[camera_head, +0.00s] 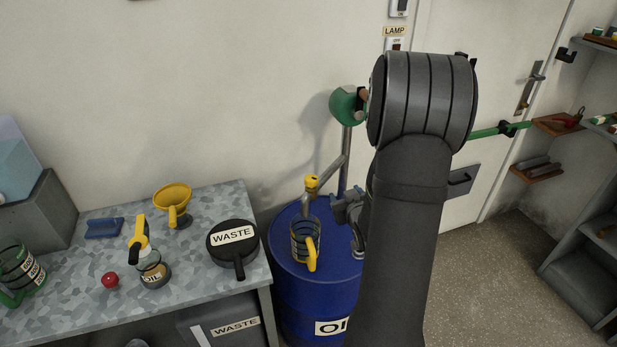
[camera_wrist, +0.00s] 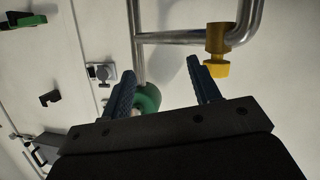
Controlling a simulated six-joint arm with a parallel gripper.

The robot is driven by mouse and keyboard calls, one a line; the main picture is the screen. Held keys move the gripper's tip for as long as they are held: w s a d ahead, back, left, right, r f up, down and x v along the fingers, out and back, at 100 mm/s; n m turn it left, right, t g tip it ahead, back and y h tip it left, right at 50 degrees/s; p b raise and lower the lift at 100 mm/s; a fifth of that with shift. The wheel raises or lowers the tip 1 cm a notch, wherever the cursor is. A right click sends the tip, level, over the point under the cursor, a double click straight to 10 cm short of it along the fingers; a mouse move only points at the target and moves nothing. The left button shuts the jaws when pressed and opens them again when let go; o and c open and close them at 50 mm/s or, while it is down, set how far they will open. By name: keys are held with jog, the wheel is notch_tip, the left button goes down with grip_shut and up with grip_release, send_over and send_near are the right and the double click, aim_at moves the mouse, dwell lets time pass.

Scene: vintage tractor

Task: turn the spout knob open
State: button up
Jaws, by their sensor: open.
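The yellow spout knob (camera_head: 312,182) sits at the top of the metal spout above the blue oil drum (camera_head: 300,280). In the wrist view the yellow knob (camera_wrist: 216,69) is on a brass valve body (camera_wrist: 218,38) on a metal pipe. My gripper (camera_wrist: 162,68) is open, with two dark blue fingers and nothing held between them. The knob appears beside the right fingertip, not between the fingers; I cannot tell whether they touch. In the head view my arm hides part of the drum and pipework.
A clear jug (camera_head: 304,240) with a yellow handle stands on the drum under the spout. A green lamp (camera_head: 346,106) is above the drum.

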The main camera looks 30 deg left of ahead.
aim_at(309, 177)
jog(key=s+y, duration=0.5)
jog(key=s, duration=0.4)
jog(key=x, duration=1.1)
jog(key=r+x, duration=0.1)
jog(key=x, duration=0.5)
jog(key=shift+w+a, duration=0.1)
jog(key=c, duration=1)
